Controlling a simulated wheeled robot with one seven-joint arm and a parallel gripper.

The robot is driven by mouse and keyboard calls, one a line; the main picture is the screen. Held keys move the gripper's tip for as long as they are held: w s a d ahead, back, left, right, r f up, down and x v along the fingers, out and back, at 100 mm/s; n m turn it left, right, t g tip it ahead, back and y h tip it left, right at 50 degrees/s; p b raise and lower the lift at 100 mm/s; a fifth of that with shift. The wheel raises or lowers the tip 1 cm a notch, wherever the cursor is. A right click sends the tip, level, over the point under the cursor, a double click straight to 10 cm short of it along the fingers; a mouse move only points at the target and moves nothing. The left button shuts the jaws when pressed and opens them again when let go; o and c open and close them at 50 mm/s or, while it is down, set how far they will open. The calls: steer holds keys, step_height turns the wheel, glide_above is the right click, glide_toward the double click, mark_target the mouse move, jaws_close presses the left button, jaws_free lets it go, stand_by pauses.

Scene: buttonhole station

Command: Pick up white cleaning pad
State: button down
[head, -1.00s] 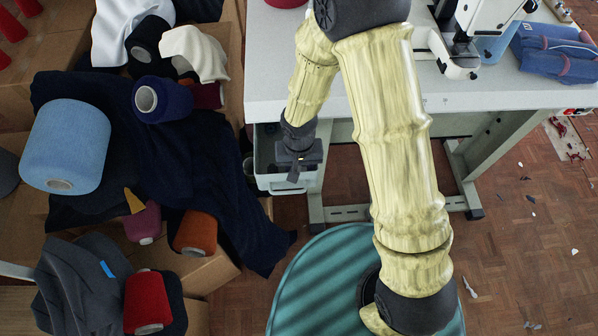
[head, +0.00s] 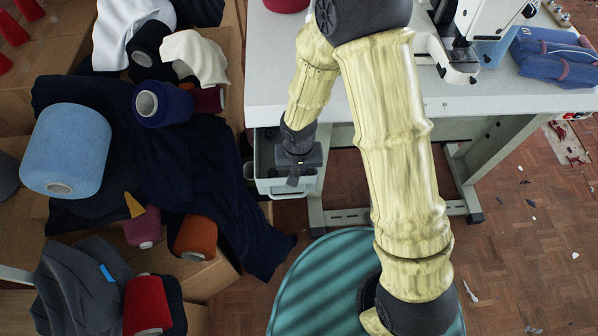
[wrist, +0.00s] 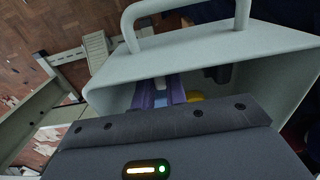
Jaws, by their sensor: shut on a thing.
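My gripper (head: 294,180) points down into a pale grey-green open drawer (head: 270,187) under the white table. The drawer's wall and handle also show in the wrist view (wrist: 205,48). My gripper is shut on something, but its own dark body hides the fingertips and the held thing. I cannot make out a white cleaning pad for certain. Inside the drawer, in the wrist view, are purple-blue pieces (wrist: 147,97) with a pale strip between them, a yellow thing (wrist: 194,97) and a dark thing (wrist: 218,74).
The drawer walls surround my gripper closely. The white table (head: 400,100) overhangs behind, with a sewing machine (head: 490,30) on it. Dark cloth (head: 190,190) and thread cones, one light blue (head: 65,150), lie on boxes at left. The wooden floor (head: 530,250) is mostly free at right.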

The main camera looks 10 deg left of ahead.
mark_target(299, 173)
step_height(299, 173, up, 10)
steer(key=p, duration=0.2)
steer(key=shift+f, duration=0.15)
steer(key=c, duration=1.9)
jaws_free()
steer(key=shift+c, duration=0.2)
jaws_close()
